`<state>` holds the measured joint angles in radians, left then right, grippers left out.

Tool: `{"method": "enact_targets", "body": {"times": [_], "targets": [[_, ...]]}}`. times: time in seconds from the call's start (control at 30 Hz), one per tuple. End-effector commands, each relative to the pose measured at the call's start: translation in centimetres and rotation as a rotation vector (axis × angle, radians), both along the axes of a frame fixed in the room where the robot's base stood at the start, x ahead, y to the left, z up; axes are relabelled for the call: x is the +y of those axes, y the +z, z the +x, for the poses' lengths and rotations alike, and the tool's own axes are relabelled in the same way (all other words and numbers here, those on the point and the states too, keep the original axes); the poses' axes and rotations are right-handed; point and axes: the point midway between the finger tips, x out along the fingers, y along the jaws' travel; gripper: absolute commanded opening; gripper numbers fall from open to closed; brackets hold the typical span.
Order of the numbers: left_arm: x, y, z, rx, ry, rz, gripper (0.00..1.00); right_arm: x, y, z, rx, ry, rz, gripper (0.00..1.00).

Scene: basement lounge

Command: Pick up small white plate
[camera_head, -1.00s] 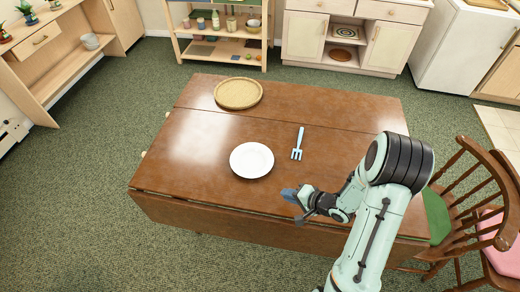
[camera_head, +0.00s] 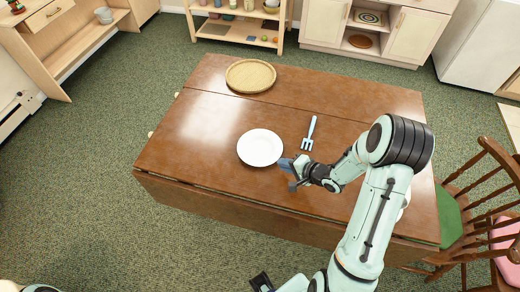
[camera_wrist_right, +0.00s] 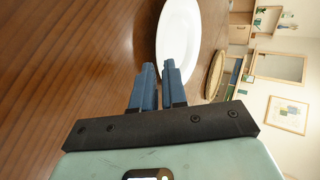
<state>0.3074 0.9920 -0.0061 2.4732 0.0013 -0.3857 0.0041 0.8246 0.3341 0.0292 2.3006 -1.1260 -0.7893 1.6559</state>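In the right wrist view the plate (camera_wrist_right: 180,32) appears just beyond the fingertips. My right gripper (camera_head: 286,163) is at the plate's right edge, low over the table. In the right wrist view its two blue fingers (camera_wrist_right: 158,68) are slightly apart with a narrow gap between them, close to the rim. I cannot tell whether they touch the plate. My left gripper's fingers do not show.
A round woven tray (camera_head: 250,76) lies at the table's back left. A wooden chair (camera_head: 485,205) stands at the right. The table's left part is clear.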

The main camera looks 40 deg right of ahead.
Motion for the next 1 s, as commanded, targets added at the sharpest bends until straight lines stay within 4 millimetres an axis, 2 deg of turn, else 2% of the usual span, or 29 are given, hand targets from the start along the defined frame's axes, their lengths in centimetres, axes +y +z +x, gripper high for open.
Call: {"method": "enact_targets", "body": {"times": [0.2,0.4,0.63,0.7,1.0], "targets": [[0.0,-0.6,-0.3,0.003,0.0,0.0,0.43,0.7,-1.9,2.2,0.002,0.003,0.003,0.12],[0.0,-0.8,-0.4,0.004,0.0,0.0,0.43,1.0,-3.0,4.0,0.0,0.001,0.002,0.12],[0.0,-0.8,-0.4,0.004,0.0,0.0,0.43,1.0,-3.0,4.1,0.0,-0.001,0.001,0.12],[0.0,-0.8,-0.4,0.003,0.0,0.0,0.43,1.0,-3.0,4.1,0.0,-0.001,0.001,0.0],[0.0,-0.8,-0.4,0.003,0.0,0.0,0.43,1.0,-2.9,4.1,-0.001,0.0,0.0,0.0]]}}
